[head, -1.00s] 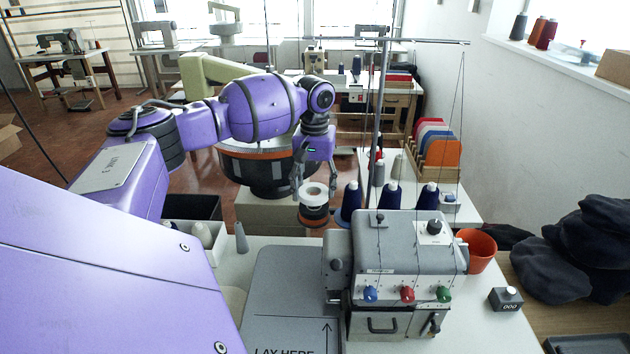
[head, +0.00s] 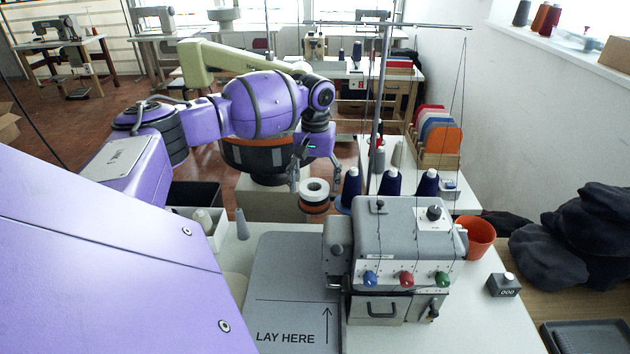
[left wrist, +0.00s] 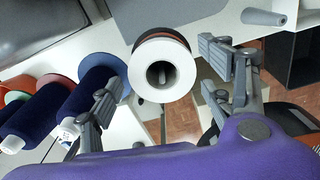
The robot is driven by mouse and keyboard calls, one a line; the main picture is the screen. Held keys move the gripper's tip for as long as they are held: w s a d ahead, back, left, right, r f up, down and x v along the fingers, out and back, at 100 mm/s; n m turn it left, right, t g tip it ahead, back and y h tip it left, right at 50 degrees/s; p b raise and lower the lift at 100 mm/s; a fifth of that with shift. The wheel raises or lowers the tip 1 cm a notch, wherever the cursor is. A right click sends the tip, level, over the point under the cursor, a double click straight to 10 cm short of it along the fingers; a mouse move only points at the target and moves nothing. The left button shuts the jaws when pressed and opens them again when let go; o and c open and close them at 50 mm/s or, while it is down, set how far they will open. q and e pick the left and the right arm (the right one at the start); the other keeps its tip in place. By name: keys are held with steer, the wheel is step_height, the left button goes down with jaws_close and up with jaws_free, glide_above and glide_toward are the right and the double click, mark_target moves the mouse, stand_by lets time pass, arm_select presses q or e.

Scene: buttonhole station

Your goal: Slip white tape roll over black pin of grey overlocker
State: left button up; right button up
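The white tape roll (head: 315,187) lies flat on top of an orange-and-black stack (head: 315,207) behind the grey overlocker (head: 402,245). In the left wrist view the white roll (left wrist: 160,73) shows its open hole, with a dark pin (left wrist: 161,78) inside it, so the roll is around the pin. My left gripper (head: 306,170) is open and empty just behind the roll in the head view. In the left wrist view its fingers stand apart on both sides, with gaps to the roll. My right gripper is in neither view.
Dark blue thread cones (head: 391,183) stand right of the roll, behind the overlocker. A thin metal thread stand (head: 379,100) rises there. An orange cup (head: 476,236) is at the overlocker's right. A grey plate (head: 290,285) marked LAY HERE lies at its left.

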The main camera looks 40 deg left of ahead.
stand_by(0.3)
arm_select(q)
step_height(320, 180, up, 12)
stand_by(0.5)
stand_by(0.6)
